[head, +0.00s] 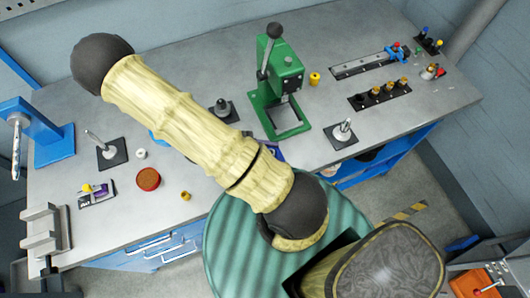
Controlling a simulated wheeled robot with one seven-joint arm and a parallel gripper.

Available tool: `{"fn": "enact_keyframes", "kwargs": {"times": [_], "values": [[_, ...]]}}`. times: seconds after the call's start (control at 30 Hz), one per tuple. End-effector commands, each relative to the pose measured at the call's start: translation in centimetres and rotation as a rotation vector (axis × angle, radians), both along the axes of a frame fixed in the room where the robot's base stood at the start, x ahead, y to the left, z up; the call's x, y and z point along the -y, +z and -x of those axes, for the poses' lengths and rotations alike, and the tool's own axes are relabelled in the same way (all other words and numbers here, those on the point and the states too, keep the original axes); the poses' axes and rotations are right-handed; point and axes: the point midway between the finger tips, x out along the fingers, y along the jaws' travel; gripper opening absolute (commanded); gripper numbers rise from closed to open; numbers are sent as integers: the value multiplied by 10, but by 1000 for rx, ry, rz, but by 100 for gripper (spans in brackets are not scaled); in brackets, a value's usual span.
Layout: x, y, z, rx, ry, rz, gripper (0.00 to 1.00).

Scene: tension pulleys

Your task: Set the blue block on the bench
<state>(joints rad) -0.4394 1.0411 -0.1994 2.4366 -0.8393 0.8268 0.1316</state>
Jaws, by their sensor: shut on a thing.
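The bench (215,65) is a grey-topped workbench that runs across the view. My arm, with pale yellow sleeves and dark joints, crosses in front of its middle. My gripper does not show in this view. I cannot pick out the blue block for certain. A small blue edge (155,135) shows beside my arm's lower left side, and the rest of it is hidden. I cannot tell whether it belongs to the block.
A green press (283,85) stands right of my arm, and a blue stand (45,133) at the left. A red-brown round dish (148,179) lies near the front. Metal rails (372,63) and small fittings fill the right. The bench's back middle is mostly clear.

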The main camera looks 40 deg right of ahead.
Motion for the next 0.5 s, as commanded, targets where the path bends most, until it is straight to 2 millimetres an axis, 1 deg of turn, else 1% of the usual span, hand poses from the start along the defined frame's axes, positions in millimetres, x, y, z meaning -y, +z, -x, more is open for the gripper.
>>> {"fn": "enact_keyframes", "kwargs": {"times": [0.07,0.17,0.27,0.37,0.5], "values": [[-1,0,-3,0,19,1,5],[-4,0,-14,2,73,1,5],[-10,0,-31,3,166,0,5],[-20,1,-55,4,294,1,5],[-43,5,-95,5,510,1,5]]}}
